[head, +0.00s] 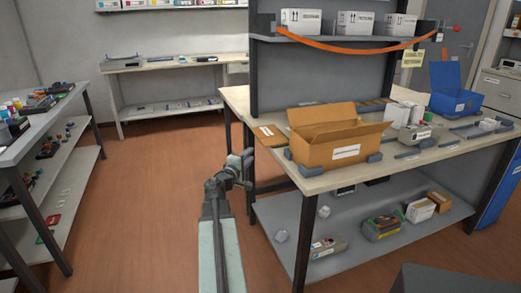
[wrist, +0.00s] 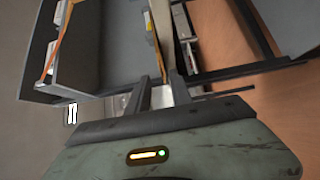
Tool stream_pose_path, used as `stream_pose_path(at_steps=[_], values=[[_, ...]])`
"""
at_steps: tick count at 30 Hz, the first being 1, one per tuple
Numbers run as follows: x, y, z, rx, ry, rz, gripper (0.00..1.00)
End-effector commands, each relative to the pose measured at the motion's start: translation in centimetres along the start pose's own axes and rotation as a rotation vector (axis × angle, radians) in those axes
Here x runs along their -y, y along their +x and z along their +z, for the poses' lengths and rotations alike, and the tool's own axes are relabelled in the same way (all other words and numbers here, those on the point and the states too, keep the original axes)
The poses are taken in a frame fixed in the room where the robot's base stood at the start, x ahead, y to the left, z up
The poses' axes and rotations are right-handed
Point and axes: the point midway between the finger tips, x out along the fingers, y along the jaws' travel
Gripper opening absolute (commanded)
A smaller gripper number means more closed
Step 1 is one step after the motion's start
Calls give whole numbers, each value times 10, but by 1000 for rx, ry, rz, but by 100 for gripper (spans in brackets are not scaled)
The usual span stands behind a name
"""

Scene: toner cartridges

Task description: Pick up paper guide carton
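I cannot read the small labels, so I cannot tell which box is the paper guide carton. White cartons (head: 302,21) with printed fronts stand in a row on the upper shelf. Smaller white boxes (head: 398,114) stand on the table right of the open brown box. A white carton (head: 420,210) and a brown carton (head: 439,201) sit on the shelf below the table. My gripper (head: 247,163) is raised in front of the table's left end, apart from every carton. In the wrist view my gripper (wrist: 160,88) has its two fingers spread, with nothing seen held between them.
The workbench (head: 314,183) bears a large open brown box (head: 342,152) near its front edge and a blue open bin (head: 452,101) farther right. An orange strap (head: 345,46) hangs across the upper shelf. A left bench (head: 45,128) holds small parts. Floor between is clear.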

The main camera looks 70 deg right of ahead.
Motion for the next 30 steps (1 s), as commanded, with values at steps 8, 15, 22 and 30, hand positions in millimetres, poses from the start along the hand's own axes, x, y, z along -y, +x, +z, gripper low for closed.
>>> stream_pose_path(at_steps=[8,15,22,30], values=[[0,35,-1,2,1,-1,26],[0,76,0,3,2,-1,26],[0,96,0,2,2,-1,26],[1,96,1,2,2,-1,21]])
